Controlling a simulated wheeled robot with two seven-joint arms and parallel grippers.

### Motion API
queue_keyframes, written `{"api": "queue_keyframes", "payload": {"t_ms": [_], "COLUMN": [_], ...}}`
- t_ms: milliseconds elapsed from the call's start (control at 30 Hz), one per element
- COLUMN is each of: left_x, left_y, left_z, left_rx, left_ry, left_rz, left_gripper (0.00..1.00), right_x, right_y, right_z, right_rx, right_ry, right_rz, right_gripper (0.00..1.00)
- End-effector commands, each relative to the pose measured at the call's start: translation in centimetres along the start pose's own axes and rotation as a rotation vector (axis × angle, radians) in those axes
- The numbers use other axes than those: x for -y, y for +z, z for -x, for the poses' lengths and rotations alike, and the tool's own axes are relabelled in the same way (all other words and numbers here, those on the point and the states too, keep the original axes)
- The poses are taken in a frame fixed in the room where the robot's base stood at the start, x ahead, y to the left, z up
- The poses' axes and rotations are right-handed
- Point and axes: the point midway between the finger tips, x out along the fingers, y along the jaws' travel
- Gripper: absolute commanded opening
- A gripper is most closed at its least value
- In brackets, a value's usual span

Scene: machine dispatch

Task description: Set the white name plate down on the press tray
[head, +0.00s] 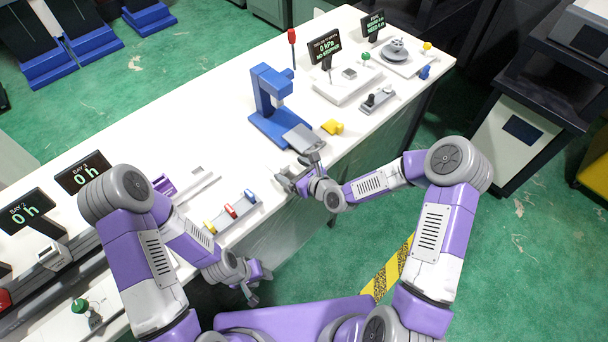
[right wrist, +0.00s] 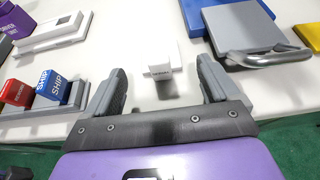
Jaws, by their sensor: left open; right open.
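A small white piece that looks like the name plate (right wrist: 178,57) stands on the white table between the fingers of my right gripper (right wrist: 162,68) in the right wrist view. The fingers are open, apart from it on both sides. In the head view my right gripper (head: 300,180) hovers at the table's front edge, and the plate is hard to make out there. The grey press tray (head: 303,138) lies in front of the blue press (head: 268,92); in the right wrist view the tray (right wrist: 240,25) is ahead and right, with a handle. My left gripper (head: 256,284) is open and empty, in front of the table.
A grey rack (head: 232,217) with yellow, red and blue blocks stands left of my right gripper. A yellow piece (head: 332,127) lies right of the tray. Display stands and fixtures fill the table's far right. The table (right wrist: 145,105) is bare around the white piece.

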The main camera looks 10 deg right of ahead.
Motion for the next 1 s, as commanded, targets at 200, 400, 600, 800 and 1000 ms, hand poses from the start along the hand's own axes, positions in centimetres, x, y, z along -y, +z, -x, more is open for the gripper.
{"api": "queue_keyframes", "payload": {"t_ms": [200, 400, 600, 800, 1000], "left_x": [-0.2, -0.3, -0.3, -0.3, -0.3], "left_y": [0.0, 0.1, 0.0, 0.0, 0.1], "left_z": [0.7, 0.9, 0.8, 0.8, 0.8], "left_rx": [0.0, 0.0, 0.0, 0.0, 0.0], "left_ry": [0.0, 0.0, 0.0, 0.0, 0.0], "left_rz": [0.0, 0.0, 0.0, 0.0, 0.0], "left_gripper": [0.43, 0.43, 0.43, 0.43, 0.43], "right_x": [0.1, -0.1, -1.3, -3.9, -6.5], "right_y": [0.1, 0.0, -2.7, -8.5, -14.2], "right_z": [4.4, 6.3, 6.5, 7.4, 9.5], "right_rx": [0.0, -0.001, -0.084, -0.247, -0.352], "right_ry": [-0.002, 0.001, 0.037, 0.176, 0.409], "right_rz": [-0.001, 0.005, 0.191, 0.626, 1.073], "right_gripper": [0.88, 0.88, 0.88, 0.88, 0.88]}}
